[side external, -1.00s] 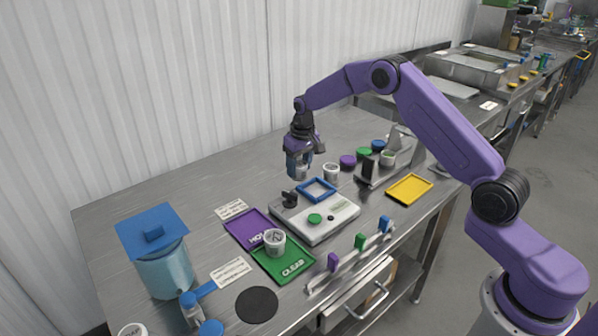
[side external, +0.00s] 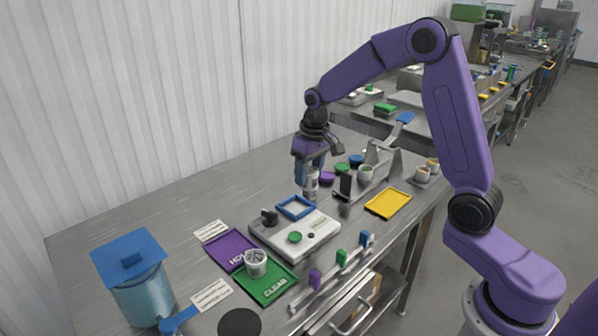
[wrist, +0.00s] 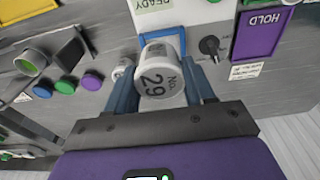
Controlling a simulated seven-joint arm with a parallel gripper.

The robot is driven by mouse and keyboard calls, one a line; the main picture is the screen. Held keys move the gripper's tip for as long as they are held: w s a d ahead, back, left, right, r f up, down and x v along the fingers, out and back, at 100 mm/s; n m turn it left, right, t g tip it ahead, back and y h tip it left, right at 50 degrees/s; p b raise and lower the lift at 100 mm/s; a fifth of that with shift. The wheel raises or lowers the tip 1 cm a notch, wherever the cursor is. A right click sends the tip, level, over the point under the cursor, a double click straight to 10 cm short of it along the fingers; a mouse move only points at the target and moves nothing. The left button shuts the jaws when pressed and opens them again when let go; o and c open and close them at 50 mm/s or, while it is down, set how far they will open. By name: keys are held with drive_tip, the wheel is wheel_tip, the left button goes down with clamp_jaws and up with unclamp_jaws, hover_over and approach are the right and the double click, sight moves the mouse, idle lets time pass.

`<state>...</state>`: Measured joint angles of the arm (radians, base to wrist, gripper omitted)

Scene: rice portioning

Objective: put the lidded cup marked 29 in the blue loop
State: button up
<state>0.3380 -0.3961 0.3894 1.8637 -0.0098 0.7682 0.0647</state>
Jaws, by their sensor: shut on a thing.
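The lidded cup marked 29 is between my fingers in the wrist view (wrist: 162,80), its number facing the camera. My gripper (wrist: 158,92) is shut on it. In the side view, my gripper (side external: 311,177) holds the cup above the table, behind and slightly right of the blue loop (side external: 295,207). The loop is a square blue frame on the back of the white scale (side external: 310,238). In the wrist view, the blue loop (wrist: 175,36) lies beyond the cup, partly hidden by it. The cup is apart from the loop.
Another white cup (wrist: 122,68) stands close beside the held one. A cup (side external: 256,262) stands across the purple HOLD (side external: 226,247) and green CLEAR (side external: 270,291) mats. Coloured lids (side external: 341,168) and a metal rack (side external: 378,160) are to the right. A yellow tray (side external: 388,203) lies nearby.

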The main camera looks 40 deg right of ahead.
drive_tip(key=s+r, duration=0.3)
drive_tip(key=s, duration=0.6)
drive_tip(key=w+f, duration=0.1)
drive_tip(key=w, duration=0.2)
drive_tip(key=w+f, duration=0.1)
drive_tip(key=w, duration=0.1)
drive_tip(key=w+f, duration=0.1)
drive_tip(key=w, duration=0.2)
drive_tip(key=shift+w+a+f, duration=0.3)
drive_tip(key=shift+w+f, duration=0.05)
drive_tip(key=w+f, duration=0.1)
drive_tip(key=f, duration=0.1)
drive_tip(key=w+f, duration=0.2)
drive_tip(key=shift+w+f, duration=0.2)
drive_tip(key=shift+w, duration=0.1)
drive_tip(key=shift+w+d+f, duration=0.1)
drive_tip(key=shift+w+f, duration=0.55)
drive_tip(key=shift+f, duration=1.55)
drive_tip(key=shift+f, duration=0.15)
drive_tip(key=o, duration=1.2)
drive_tip(key=shift+c, duration=0.2)
